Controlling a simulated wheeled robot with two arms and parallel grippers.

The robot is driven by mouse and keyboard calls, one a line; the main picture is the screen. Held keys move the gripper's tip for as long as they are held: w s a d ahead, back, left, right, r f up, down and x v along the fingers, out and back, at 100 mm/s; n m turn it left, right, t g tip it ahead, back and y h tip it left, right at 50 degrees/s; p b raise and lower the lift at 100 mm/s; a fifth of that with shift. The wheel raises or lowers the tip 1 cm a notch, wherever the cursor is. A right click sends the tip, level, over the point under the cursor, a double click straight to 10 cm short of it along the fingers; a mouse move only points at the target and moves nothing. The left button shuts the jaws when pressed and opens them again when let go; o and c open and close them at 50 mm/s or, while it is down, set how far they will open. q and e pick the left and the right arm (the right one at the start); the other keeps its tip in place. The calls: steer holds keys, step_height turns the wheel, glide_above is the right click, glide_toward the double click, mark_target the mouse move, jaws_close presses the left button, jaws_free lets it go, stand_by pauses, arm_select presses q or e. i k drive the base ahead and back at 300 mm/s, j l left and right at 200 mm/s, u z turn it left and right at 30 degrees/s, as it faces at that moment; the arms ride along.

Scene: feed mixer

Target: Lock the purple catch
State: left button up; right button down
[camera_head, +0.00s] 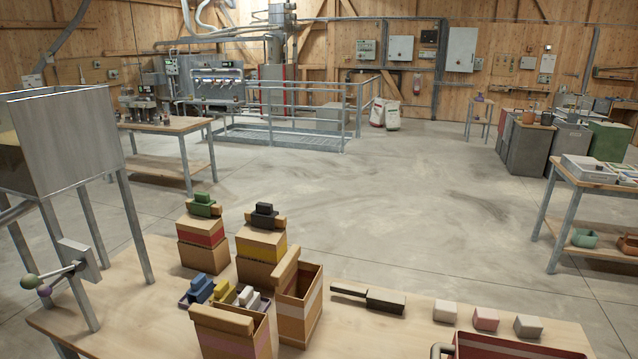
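The rod runs to a grey block (77,259) on the leg of a metal hopper (68,140). I cannot tell from this view whether the purple knob's catch is locked. Neither of my grippers shows in the head view.
A wooden table (371,336) fills the foreground. Boxes with green (203,205) and black (264,215) tops, an open box (299,305), a dark-handled tool (384,300) and several pale blocks (486,319) stand on it. Open concrete floor (350,190) lies beyond.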

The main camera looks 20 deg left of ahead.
mark_target(45, 290)
steer(key=u, duration=2.05)
steer(key=i+j+u, duration=0.75)
steer(key=i+l, duration=0.1)
steer(key=l, duration=0.5)
steer(key=i, duration=0.05)
